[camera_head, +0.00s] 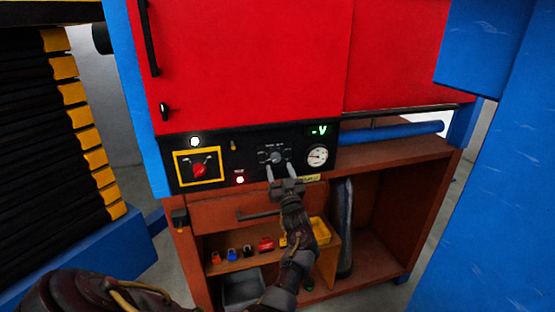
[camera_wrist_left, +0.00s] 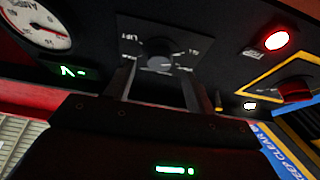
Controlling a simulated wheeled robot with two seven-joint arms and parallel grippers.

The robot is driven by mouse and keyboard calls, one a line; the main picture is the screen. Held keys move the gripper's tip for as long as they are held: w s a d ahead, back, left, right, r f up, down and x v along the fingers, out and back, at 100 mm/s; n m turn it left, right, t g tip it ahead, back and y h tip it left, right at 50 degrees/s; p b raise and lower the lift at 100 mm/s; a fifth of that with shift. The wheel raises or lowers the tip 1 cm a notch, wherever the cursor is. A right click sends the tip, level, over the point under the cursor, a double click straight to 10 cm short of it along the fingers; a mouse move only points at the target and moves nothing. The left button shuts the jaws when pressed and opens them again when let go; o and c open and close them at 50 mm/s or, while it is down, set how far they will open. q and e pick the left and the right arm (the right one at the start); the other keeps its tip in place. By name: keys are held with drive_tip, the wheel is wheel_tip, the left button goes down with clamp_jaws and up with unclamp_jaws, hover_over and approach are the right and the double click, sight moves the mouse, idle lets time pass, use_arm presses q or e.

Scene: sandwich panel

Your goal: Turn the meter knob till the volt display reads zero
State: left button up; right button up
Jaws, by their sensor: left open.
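The meter knob (camera_head: 276,157) is a small grey round knob on a square plate in the black control panel. It also shows in the left wrist view (camera_wrist_left: 160,63). The green volt display (camera_head: 318,131) is up and right of it and shows a dash and a V; no digit is readable. It appears upside down in the left wrist view (camera_wrist_left: 73,72). My left gripper (camera_head: 279,170) is open, its two fingers pointing at the knob, one to each side. I cannot tell whether the fingertips touch it. My right gripper is not in view.
A round dial gauge (camera_head: 317,155) sits right of the knob. A red switch in a yellow frame (camera_head: 199,168) and a lit red lamp (camera_head: 240,180) are left of it. Below is a brown cabinet (camera_head: 380,223) with coloured padlocks and a yellow bin (camera_head: 320,231). A blue post (camera_head: 480,190) stands at right.

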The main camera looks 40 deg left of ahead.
sight(277, 160)
use_arm(q)
drive_tip(key=shift+p+x, duration=0.5)
drive_tip(key=shift+x, duration=1.35)
